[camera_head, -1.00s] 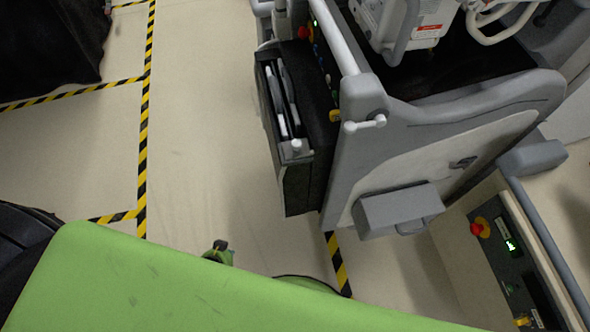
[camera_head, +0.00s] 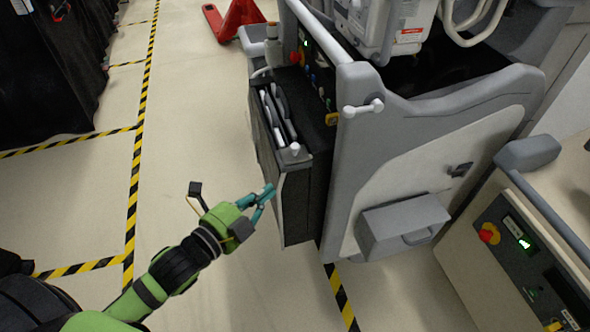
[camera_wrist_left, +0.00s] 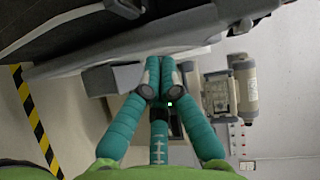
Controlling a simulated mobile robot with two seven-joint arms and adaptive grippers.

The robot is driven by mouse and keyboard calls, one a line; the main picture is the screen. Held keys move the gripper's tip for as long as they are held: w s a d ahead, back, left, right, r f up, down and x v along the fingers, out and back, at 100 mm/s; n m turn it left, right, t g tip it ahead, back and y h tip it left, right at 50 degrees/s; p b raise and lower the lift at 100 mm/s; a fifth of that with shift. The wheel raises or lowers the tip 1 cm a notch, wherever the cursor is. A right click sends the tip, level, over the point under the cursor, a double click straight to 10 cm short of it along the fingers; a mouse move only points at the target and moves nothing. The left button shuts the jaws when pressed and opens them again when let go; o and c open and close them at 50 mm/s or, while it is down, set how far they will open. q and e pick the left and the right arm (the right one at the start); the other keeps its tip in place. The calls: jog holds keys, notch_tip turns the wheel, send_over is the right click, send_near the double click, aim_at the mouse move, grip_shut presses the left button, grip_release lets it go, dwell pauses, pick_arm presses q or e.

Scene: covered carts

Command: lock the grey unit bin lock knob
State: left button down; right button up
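The grey unit (camera_head: 440,125) fills the right of the head view. A grey box with a handle (camera_head: 400,225), perhaps its bin, sits low on its side panel. A small dark knob or latch (camera_head: 459,169) is on the panel above the box; its locked state is too small to tell. My left gripper (camera_head: 268,191) is in front of the unit's black left side, apart from the knob. In the left wrist view its teal fingers (camera_wrist_left: 158,82) meet at the tips with nothing visible between them. My right gripper is not in view.
A T-shaped handle (camera_head: 364,108) sticks out from the unit's corner. A beige console (camera_head: 475,255) with a red button (camera_head: 489,234) stands at the lower right. A black covered cart (camera_head: 50,75) and a red pallet jack (camera_head: 235,18) are farther back.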

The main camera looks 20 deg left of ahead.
aim_at(292, 158)
pick_arm(q)
jog(key=shift+r, duration=0.2)
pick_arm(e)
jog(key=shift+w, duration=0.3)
pick_arm(q)
jog(key=shift+w+d, duration=0.1)
jog(key=x, duration=0.4)
jog(key=a+x, duration=0.1)
jog(key=x, duration=0.7)
jog(key=shift+w+a+f+p, duration=0.15)
jog(key=shift+w+a+p, duration=0.2)
jog(key=shift+a, duration=0.05)
jog(key=shift+w+a+f, duration=0.1)
jog(key=shift+w+a, duration=0.15)
jog(key=shift+w, duration=0.15)
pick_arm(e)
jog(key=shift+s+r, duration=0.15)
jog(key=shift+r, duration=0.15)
